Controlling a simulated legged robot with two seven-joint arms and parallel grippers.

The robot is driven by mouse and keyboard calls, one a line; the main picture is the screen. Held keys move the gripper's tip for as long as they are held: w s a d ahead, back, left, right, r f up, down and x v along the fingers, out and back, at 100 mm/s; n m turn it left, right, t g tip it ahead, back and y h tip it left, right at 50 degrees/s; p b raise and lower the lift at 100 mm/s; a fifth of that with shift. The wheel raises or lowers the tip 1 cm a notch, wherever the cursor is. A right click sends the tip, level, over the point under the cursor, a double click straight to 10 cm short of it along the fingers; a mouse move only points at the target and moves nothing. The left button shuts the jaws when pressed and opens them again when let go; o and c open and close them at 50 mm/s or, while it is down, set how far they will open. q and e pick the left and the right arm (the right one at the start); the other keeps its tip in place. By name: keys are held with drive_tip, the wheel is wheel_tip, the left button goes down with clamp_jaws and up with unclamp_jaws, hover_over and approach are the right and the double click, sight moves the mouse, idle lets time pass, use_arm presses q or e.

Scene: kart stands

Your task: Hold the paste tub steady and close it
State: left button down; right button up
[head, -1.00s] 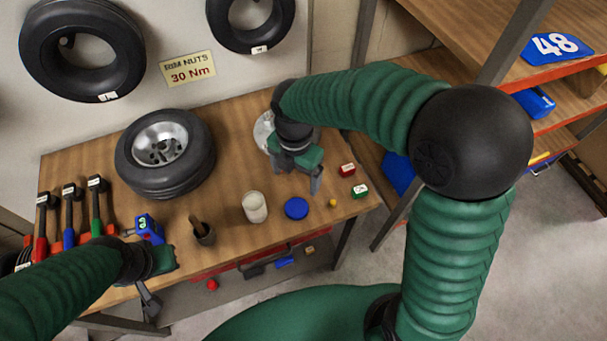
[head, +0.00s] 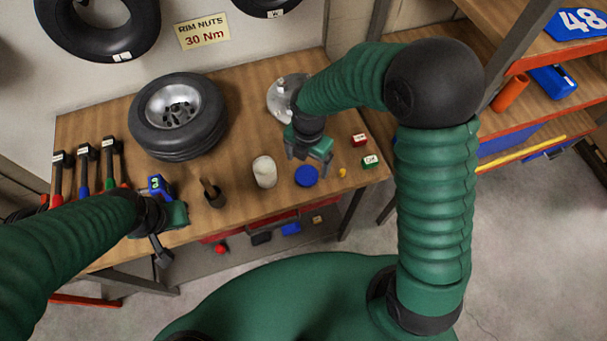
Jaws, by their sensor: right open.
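The paste tub (head: 264,172), an off-white cylinder, stands upright on the wooden bench with no lid seen on it. A round blue lid (head: 306,176) lies flat on the bench just right of the tub. My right gripper (head: 308,160) is open and empty, pointing down just behind and above the lid; whether it touches anything cannot be told. My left gripper (head: 162,255) is at the bench's front edge, left of and apart from the tub. Its fingers are small and dark, and their opening is unclear.
A dark cup with a handle in it (head: 212,195) stands left of the tub. A yellow piece (head: 342,172), a green box (head: 370,161) and a red box (head: 359,140) lie to the right. A wheel (head: 177,118) and a metal disc (head: 283,100) are behind.

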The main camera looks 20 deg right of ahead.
sight(308, 173)
drive_tip(key=shift+d+f, duration=0.3)
drive_tip(key=shift+f, duration=0.15)
drive_tip(key=shift+w+d+f, duration=0.1)
drive_tip(key=shift+d+f, duration=0.1)
drive_tip(key=shift+d, duration=0.35)
drive_tip(key=f, duration=0.1)
drive_tip(key=a+f, duration=0.1)
drive_tip(key=f, duration=0.2)
drive_tip(key=shift+w+a+f+p, duration=0.15)
drive_tip(key=shift+a+f+p, duration=0.15)
drive_tip(key=shift+a, duration=0.1)
drive_tip(key=shift+f, duration=0.25)
drive_tip(key=shift+d, duration=0.35)
drive_tip(key=c, duration=0.3)
drive_tip(key=shift+a, duration=0.25)
drive_tip(key=c, duration=1)
use_arm(q)
drive_tip(key=shift+d+r, duration=0.3)
drive_tip(key=shift+d, duration=0.2)
use_arm(e)
drive_tip(key=shift+d, duration=0.1)
drive_tip(key=shift+c, duration=0.5)
drive_tip(key=shift+r, duration=0.1)
